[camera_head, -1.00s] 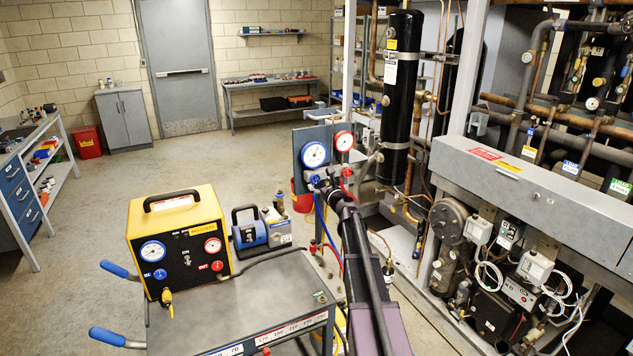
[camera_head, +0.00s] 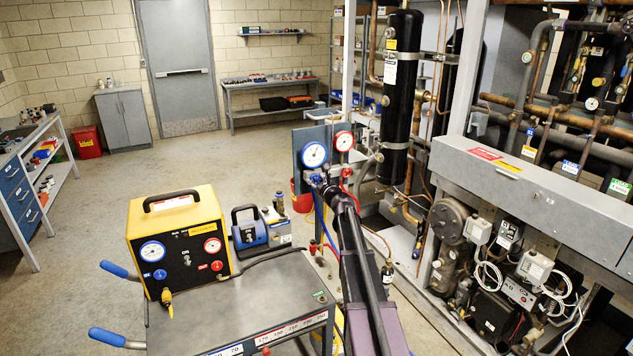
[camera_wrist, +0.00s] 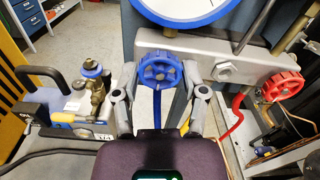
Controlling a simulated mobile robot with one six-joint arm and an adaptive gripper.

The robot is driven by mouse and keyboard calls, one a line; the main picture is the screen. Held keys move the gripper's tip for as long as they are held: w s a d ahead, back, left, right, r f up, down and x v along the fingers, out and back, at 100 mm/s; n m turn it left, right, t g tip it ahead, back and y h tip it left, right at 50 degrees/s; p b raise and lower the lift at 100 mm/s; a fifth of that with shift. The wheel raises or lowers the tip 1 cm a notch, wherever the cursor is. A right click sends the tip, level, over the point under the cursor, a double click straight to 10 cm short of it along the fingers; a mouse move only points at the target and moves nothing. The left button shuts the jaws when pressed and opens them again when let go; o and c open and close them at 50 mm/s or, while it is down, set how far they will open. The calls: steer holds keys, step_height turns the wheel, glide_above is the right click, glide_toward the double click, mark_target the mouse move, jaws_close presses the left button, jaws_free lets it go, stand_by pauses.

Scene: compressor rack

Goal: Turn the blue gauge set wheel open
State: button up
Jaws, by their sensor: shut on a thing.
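The blue gauge set wheel (camera_wrist: 160,69) is a round handwheel on the grey manifold block (camera_wrist: 232,56), below the blue-rimmed gauge (camera_wrist: 185,8). My gripper (camera_wrist: 160,82) has its two fingers on either side of the blue wheel, shut on its rim. In the head view, the blue-rimmed gauge (camera_head: 314,155) and red-rimmed gauge (camera_head: 344,141) are on a grey plate (camera_head: 297,150). My gripper (camera_head: 320,182) is at the manifold just below the blue gauge and hides most of the wheel there.
A red wheel (camera_wrist: 283,85) is to the right on the same manifold, with a red hose (camera_wrist: 231,118). A blue hose hangs below the blue wheel. A cart (camera_head: 255,295) with a yellow unit (camera_head: 178,240) stands left of my arm; the compressor rack is right.

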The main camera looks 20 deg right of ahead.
steer(key=shift+n, duration=0.3)
steer(key=n, duration=0.8)
steer(key=shift+n, duration=0.3)
steer(key=n, duration=1)
steer(key=shift+f, duration=0.1)
steer(key=n, duration=1)
steer(key=shift+n, duration=2.5)
